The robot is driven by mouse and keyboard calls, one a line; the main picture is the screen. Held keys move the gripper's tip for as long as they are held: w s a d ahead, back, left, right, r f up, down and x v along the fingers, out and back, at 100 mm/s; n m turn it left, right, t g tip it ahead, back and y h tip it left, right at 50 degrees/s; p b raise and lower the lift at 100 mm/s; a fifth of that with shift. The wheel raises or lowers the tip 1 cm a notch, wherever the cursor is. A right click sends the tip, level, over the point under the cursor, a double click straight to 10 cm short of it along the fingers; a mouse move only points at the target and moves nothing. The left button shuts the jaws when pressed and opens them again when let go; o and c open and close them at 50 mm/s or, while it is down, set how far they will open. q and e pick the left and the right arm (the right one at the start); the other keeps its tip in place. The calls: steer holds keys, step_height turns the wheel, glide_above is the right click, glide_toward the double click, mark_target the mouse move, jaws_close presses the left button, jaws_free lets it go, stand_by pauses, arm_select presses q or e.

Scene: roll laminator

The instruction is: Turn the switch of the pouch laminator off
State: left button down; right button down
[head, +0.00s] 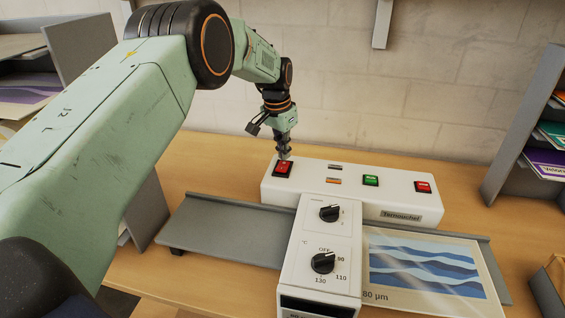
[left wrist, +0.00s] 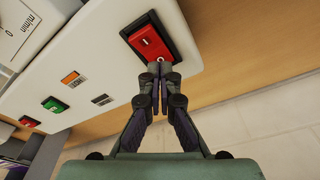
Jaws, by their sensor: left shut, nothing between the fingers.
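The white pouch laminator (head: 350,190) stands on the wooden table. Its red rocker switch (head: 283,169) in a black frame is at the left end of the top; a green switch (head: 371,180) and another red switch (head: 423,187) sit further right. My left gripper (head: 285,156) is shut and points down at the left red switch. In the left wrist view the closed fingertips (left wrist: 160,68) are at the near edge of the red switch (left wrist: 148,40); whether they touch it I cannot tell. My right gripper is not in view.
Two black dials (head: 323,262) are on the front panel. A grey tray (head: 215,230) extends left, and a pouch with blue waves (head: 425,268) lies at right. A grey shelf (head: 525,120) stands at right, a wall behind.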

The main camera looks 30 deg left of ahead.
mark_target(283, 163)
arm_select(q)
step_height(283, 163, up, 6)
steer(key=p, duration=0.4)
steer(key=shift+f, duration=0.15)
steer(key=shift+f, duration=0.1)
stand_by(0.3)
